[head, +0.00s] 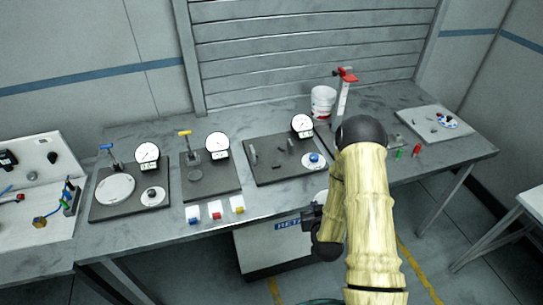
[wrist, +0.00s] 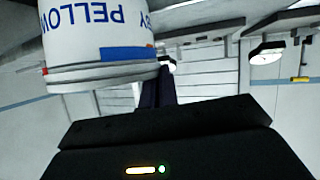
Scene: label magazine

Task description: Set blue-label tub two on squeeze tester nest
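A white tub (wrist: 100,40) with blue lettering and a blue and red label fills the upper left of the wrist view, upside down in the picture. My gripper (wrist: 158,85) has its dark fingers close together at the tub's rim edge, and the tub partly hides them. In the head view my gripper (head: 313,215) is by the table's front edge, with a bit of white tub (head: 320,196) beside it, mostly hidden by my arm. Three dial-gauge fixtures stand on the table: left (head: 103,212), middle (head: 222,187) and right (head: 265,176). I cannot tell for certain which is the squeeze tester.
A white tub with red markings (head: 323,102) stands at the back beside a red-topped post (head: 344,95). A white board (head: 420,117) with small parts lies at right.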

